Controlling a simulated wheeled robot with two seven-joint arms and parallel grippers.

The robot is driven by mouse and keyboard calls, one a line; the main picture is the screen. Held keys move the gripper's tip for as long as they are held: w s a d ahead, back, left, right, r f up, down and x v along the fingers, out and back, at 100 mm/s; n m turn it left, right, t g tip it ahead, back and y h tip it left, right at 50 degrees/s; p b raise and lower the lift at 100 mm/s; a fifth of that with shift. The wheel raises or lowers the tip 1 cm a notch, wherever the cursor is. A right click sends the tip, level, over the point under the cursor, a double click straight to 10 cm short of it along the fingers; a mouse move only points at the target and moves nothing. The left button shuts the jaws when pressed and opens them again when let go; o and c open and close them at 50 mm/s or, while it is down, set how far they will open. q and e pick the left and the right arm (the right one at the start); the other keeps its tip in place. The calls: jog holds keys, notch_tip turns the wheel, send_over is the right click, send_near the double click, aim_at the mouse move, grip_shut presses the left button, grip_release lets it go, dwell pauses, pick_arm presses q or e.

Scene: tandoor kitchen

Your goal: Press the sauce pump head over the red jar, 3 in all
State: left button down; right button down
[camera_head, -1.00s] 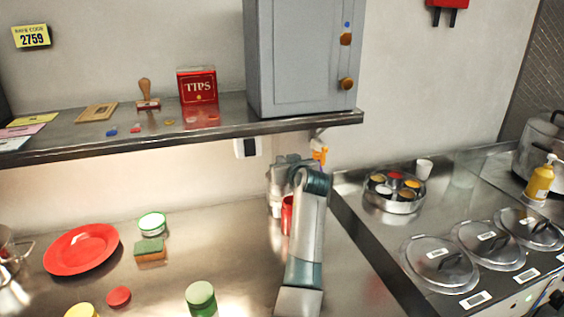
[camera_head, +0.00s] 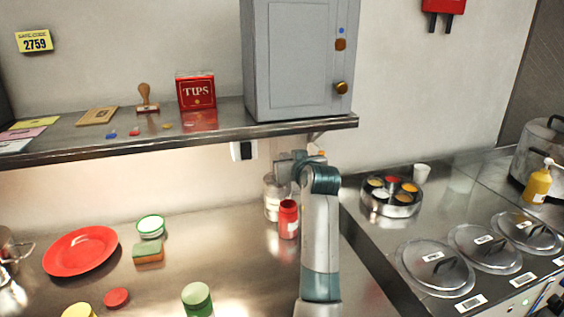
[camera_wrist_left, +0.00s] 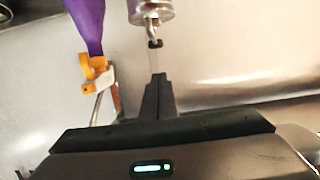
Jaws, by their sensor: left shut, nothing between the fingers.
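The red jar (camera_head: 289,219) stands upright on the steel counter, at the centre of the head view. A pale metallic canister (camera_head: 272,198) stands just behind and left of it. My left gripper (camera_wrist_left: 156,85) is shut and empty in the wrist view, its fingers pointing up the picture toward a metal cylinder (camera_wrist_left: 152,11) with a narrow lower end. I cannot tell whether they touch. In the head view my left arm stands just right of the jar and partly hides the gripper. No pump head shows clearly in the head view near the jar. My right gripper is not in view.
A shelf (camera_head: 205,131) with a grey cabinet (camera_head: 298,60) overhangs the counter behind. A purple item (camera_wrist_left: 88,25) with an orange part (camera_wrist_left: 95,72) is beside my fingers. Lidded pots (camera_head: 436,270), a spice tin (camera_head: 391,208) and a yellow pump bottle (camera_head: 538,183) are at right.

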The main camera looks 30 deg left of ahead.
pick_arm(q)
jog(key=shift+v, duration=1.45)
jog(key=shift+r, duration=0.1)
